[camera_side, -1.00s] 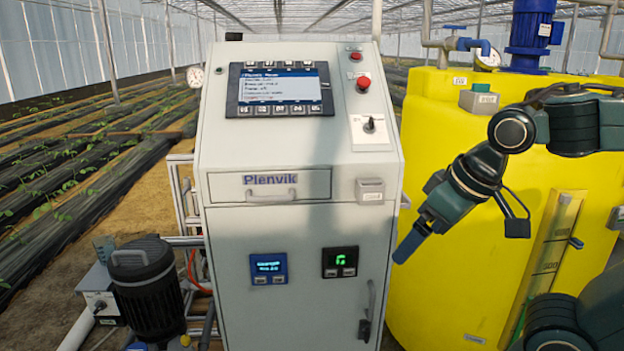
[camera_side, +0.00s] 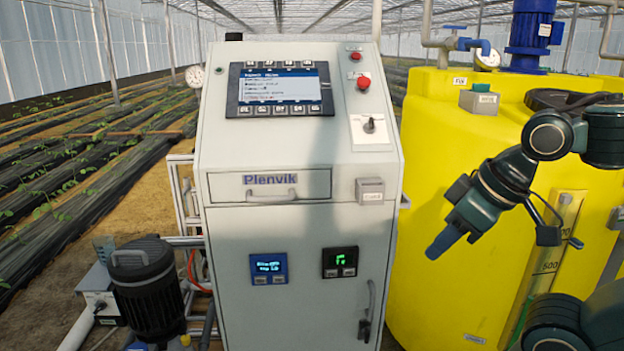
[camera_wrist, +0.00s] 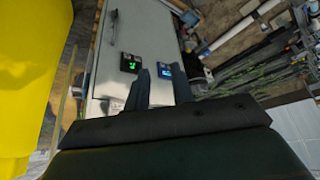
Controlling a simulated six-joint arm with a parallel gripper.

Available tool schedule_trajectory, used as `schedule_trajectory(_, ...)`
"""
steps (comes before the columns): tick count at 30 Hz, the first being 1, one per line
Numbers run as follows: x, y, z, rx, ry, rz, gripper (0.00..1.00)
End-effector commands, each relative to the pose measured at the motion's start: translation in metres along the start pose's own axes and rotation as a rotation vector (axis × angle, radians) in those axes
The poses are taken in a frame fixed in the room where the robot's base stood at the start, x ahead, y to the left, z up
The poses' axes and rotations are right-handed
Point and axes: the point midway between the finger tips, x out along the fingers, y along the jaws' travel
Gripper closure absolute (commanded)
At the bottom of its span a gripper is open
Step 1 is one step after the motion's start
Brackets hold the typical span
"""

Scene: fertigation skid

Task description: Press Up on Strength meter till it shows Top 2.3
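Two small meters sit on the cabinet's lower door. The left one is blue with two lines of lit text (camera_side: 268,268), too small to read surely; its first line may be Strength. The right one is black with green characters (camera_side: 340,262). Each has two small buttons under its display. My gripper (camera_side: 436,248) hangs in front of the yellow tank, right of the cabinet and apart from both meters. In the wrist view my gripper (camera_wrist: 160,82) looks slightly open and empty, with the blue meter (camera_wrist: 165,72) showing between its fingers and the green meter (camera_wrist: 130,64) beside them.
The grey cabinet (camera_side: 300,225) carries a larger screen (camera_side: 280,89), a red button (camera_side: 363,83) and a switch (camera_side: 369,126) above. A door handle (camera_side: 369,300) sticks out below the green meter. The yellow tank (camera_side: 430,150) stands at right, a black pump (camera_side: 147,280) at left.

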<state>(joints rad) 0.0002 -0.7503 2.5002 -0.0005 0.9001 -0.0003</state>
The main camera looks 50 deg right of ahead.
Motion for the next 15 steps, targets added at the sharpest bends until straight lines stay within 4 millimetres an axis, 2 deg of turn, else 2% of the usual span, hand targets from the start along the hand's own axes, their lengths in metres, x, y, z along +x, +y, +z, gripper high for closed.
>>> schedule_trajectory(1,0.0000,0.0000,-0.0001,0.000,0.000,0.000,0.86)
schedule_trajectory(3,0.0000,0.0000,-0.0001,0.000,0.000,0.000,1.00)
schedule_trajectory(15,0.0000,0.0000,-0.0001,0.000,0.000,0.000,1.00)
